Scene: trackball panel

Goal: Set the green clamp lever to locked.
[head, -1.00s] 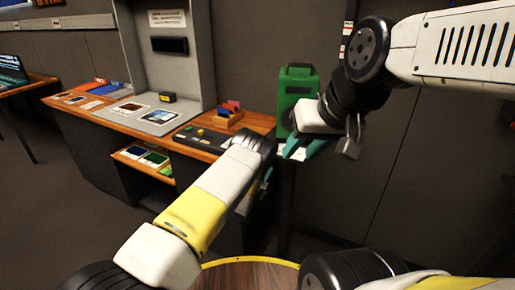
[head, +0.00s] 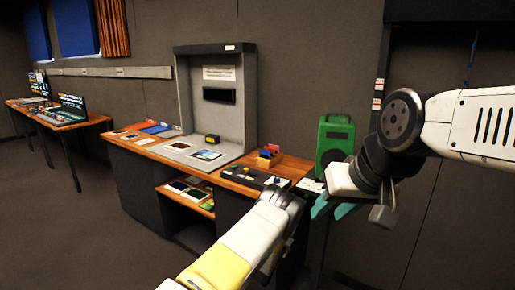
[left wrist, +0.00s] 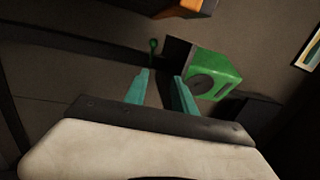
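A green box-shaped device (head: 335,138) stands at the right end of the wooden bench in the head view. In the left wrist view its green body (left wrist: 215,75) shows a round dark disc and a dark plate. Left of the plate is a small green stalk with a round end (left wrist: 153,46), which may be the clamp lever; its setting cannot be read. My left gripper (left wrist: 162,78) is open and empty, with the stalk beyond its fingertips; no contact shows. Its fingers are not clear in the head view. My right gripper (head: 333,208) appears open and empty, in front of the device's lower part.
The bench (head: 290,168) also holds a dark control panel (head: 250,177), a small wooden holder with coloured blocks (head: 268,157) and a grey booth (head: 215,95). A second table (head: 75,122) stands far left. The floor at left is clear.

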